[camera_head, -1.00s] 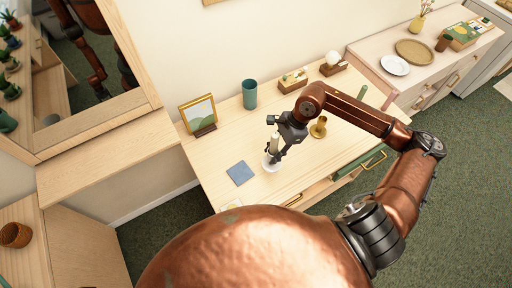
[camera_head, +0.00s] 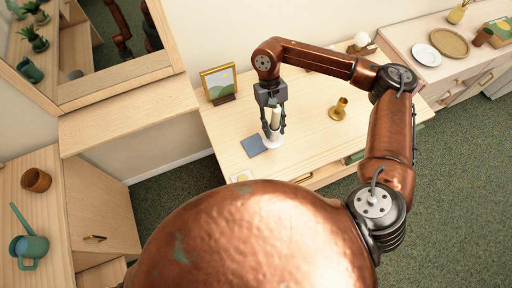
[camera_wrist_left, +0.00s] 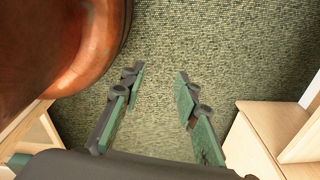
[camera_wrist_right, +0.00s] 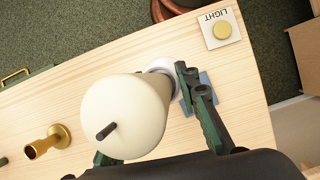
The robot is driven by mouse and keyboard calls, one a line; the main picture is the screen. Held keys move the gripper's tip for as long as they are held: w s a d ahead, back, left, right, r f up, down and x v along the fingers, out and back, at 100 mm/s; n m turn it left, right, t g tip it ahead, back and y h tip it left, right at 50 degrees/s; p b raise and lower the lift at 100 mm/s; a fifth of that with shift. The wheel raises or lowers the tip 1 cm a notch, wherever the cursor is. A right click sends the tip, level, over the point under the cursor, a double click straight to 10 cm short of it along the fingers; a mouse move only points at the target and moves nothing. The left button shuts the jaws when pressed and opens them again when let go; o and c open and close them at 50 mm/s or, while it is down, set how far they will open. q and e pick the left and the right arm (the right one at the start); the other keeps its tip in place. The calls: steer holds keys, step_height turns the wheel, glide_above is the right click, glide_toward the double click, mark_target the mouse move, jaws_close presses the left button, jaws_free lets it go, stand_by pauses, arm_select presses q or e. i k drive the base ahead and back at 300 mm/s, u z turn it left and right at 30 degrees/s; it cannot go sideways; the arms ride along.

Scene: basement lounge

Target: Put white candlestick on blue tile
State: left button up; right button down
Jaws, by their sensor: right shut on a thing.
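The white candlestick (camera_head: 275,117) holds a thick pale candle and looks upright. My right gripper (camera_head: 272,130) points down and is shut on it, one finger at each side. In the right wrist view the candle (camera_wrist_right: 125,115) fills the middle, with its round white base (camera_wrist_right: 162,67) beyond. The blue tile (camera_head: 251,147) lies flat on the wooden table, just left of the base; in the right wrist view the tile (camera_wrist_right: 207,80) is partly hidden by a finger. Whether the base touches the table or the tile's edge I cannot tell. My left gripper (camera_wrist_left: 154,80) is open and empty above the carpet.
A brass candlestick (camera_head: 339,109) stands to the right on the table. A gold picture frame (camera_head: 219,84) stands at the back left. A card with a yellow button (camera_wrist_right: 221,29), marked LIGHT, lies near the table's edge. Bare table top lies between the brass candlestick and my right gripper.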

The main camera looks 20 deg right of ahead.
mark_target(254, 145)
steer(key=k, duration=0.45)
steer(key=u, duration=1.4)
steer(key=i, duration=1.25)
steer(key=z, duration=2)
